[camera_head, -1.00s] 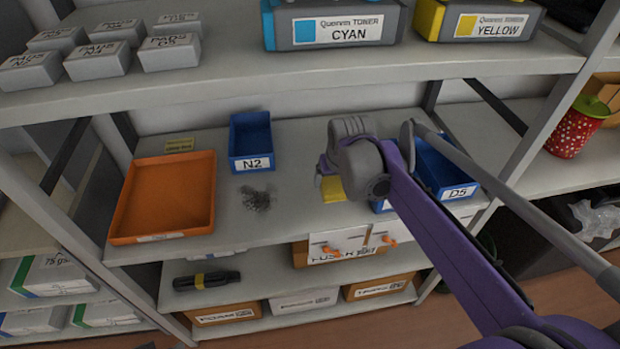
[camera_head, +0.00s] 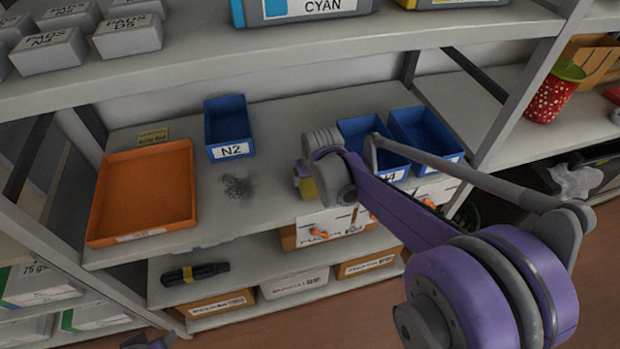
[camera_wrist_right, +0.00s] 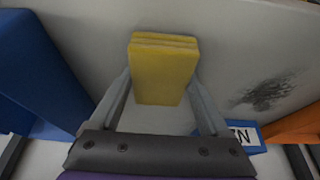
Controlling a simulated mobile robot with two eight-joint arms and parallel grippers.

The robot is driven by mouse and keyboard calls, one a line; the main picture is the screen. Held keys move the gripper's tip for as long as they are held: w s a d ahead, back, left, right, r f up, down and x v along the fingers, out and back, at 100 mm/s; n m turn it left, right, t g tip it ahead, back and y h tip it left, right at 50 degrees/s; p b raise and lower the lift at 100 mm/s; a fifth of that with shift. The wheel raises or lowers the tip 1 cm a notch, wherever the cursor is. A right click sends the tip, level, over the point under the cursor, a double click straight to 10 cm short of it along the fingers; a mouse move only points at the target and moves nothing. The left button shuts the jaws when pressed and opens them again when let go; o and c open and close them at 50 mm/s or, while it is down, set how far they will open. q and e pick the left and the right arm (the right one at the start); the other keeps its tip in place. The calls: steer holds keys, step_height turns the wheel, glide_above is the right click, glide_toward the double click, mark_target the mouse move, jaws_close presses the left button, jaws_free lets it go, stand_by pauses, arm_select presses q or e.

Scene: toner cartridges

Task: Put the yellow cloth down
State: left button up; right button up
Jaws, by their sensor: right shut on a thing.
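The yellow cloth (camera_head: 304,184), a folded pad, is between the fingers of my right gripper (camera_wrist_right: 160,84). In the right wrist view the cloth (camera_wrist_right: 163,70) shows clearly, with one finger on each side. In the head view the gripper hides most of it. The gripper is over the middle shelf (camera_head: 268,140), right of a dark smudge (camera_head: 237,186); whether the cloth touches the shelf I cannot tell. Only a small purple and grey bit of what looks like my left arm shows at the bottom edge; its jaws are hidden.
An orange tray (camera_head: 145,190) and blue bin N2 (camera_head: 228,128) stand left of the gripper. Two blue bins, one (camera_head: 425,133) at the far right, stand close to its right. The upper shelf (camera_head: 300,62) hangs above. Bare shelf lies around the smudge.

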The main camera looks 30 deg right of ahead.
steer(key=shift+f, duration=0.2)
steer(key=o, duration=1)
steer(key=shift+o, duration=0.2)
steer(key=shift+r, duration=0.1)
